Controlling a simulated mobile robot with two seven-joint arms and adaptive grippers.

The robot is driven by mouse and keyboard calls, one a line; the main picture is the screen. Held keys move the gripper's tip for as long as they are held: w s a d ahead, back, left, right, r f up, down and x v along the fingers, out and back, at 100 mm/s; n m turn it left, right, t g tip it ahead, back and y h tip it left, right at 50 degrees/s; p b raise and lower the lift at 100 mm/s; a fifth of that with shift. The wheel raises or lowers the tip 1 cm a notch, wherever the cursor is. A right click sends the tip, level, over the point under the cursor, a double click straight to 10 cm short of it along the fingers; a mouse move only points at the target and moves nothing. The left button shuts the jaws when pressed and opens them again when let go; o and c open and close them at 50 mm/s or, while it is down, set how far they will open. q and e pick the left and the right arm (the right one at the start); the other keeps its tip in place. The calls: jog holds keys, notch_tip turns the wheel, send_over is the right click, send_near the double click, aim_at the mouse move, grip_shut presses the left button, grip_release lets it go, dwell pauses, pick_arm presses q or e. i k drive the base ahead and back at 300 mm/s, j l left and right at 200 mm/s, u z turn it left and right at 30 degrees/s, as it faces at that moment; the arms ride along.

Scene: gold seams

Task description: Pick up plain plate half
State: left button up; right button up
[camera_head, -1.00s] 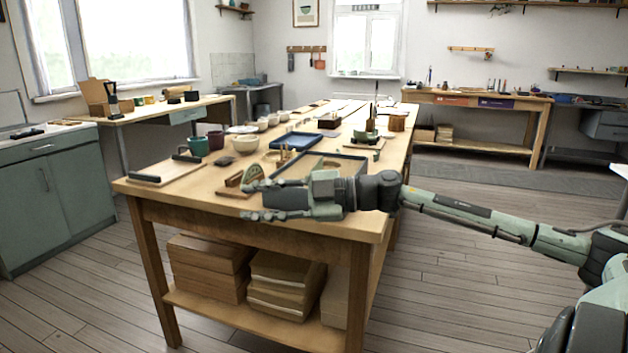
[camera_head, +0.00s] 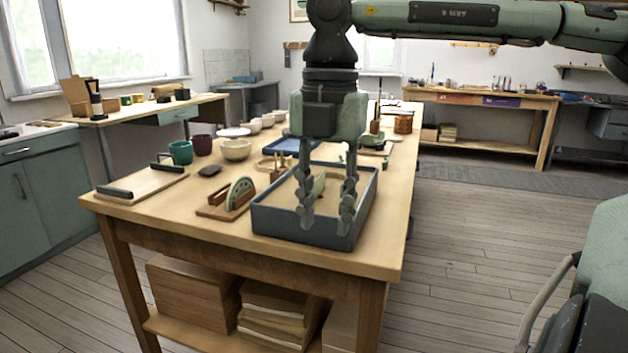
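My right gripper (camera_head: 327,222) points straight down over a blue-grey open tray (camera_head: 303,229) at the front right of the workbench. Its two fingers are apart and reach down in front of or into the tray; I cannot tell the exact depth. A green half-round plate piece (camera_head: 240,190) stands upright in a small wooden rack (camera_head: 217,210) left of the tray. I cannot tell for certain which piece is plain. My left gripper is out of view.
A wooden board with dark bars (camera_head: 143,187) lies at the front left. A teal mug (camera_head: 181,152), a dark red mug (camera_head: 202,145) and a cream bowl (camera_head: 236,149) stand behind the rack. A blue tray (camera_head: 283,146) and a green object (camera_head: 372,141) are farther back.

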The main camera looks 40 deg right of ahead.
aim_at(319, 181)
jog(key=i+l, duration=0.7)
jog(key=l, duration=0.2)
